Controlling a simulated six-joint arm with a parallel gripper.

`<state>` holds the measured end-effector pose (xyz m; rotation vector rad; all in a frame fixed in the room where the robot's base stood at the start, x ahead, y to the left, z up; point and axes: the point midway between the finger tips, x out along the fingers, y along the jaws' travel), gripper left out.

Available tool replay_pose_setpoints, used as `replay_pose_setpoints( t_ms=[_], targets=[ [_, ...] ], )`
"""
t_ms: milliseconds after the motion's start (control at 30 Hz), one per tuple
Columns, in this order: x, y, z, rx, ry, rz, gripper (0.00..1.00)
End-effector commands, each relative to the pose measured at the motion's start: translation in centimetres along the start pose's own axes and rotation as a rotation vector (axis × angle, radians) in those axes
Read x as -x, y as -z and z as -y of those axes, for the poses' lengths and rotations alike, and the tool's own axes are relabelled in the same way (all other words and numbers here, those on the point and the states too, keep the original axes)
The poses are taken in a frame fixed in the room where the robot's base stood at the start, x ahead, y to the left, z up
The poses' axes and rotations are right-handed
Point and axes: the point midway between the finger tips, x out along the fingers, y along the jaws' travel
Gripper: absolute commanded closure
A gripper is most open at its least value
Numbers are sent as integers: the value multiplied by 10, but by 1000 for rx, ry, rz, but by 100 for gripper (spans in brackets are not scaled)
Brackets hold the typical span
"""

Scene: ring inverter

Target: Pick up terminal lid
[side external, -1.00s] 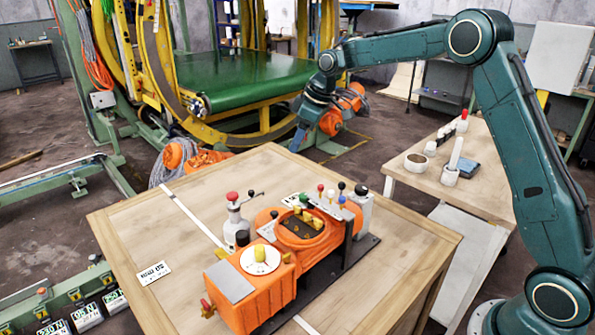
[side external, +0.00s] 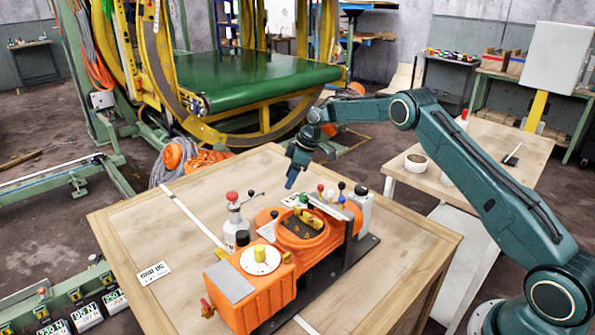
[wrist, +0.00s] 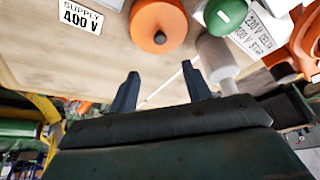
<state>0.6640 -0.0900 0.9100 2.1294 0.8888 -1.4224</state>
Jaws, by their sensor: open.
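The lid appears to be an orange disc with a small dark knob (wrist: 158,25). It lies on the wooden table in the wrist view, beyond my fingertips. In the side view it shows partly (side external: 264,217), behind the orange motor unit (side external: 263,296) with its open round terminal box (side external: 303,236). My gripper (side external: 290,185) hangs above the table behind the lid, pointing down and tilted. In the wrist view my gripper (wrist: 160,70) is open, with its two dark fingers apart and nothing between them. The lid's underside is hidden.
A green ball knob (wrist: 228,10) and a pale cylinder (wrist: 218,60) stand right of the lid. A selector with several coloured knobs (side external: 326,203) and a bottle-like device with a red top (side external: 236,215) are close by. The table's left part (side external: 140,225) is mostly clear.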

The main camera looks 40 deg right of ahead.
Motion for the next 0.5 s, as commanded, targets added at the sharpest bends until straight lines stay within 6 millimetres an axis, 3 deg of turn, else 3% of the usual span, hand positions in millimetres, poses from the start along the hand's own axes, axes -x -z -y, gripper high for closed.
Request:
replay_pose_setpoints(
  t_ms=[233,500],
  targets=[
    [-12,0,0,0,0,0,51],
    [-49,0,1,0,1,1,51]
  ],
)
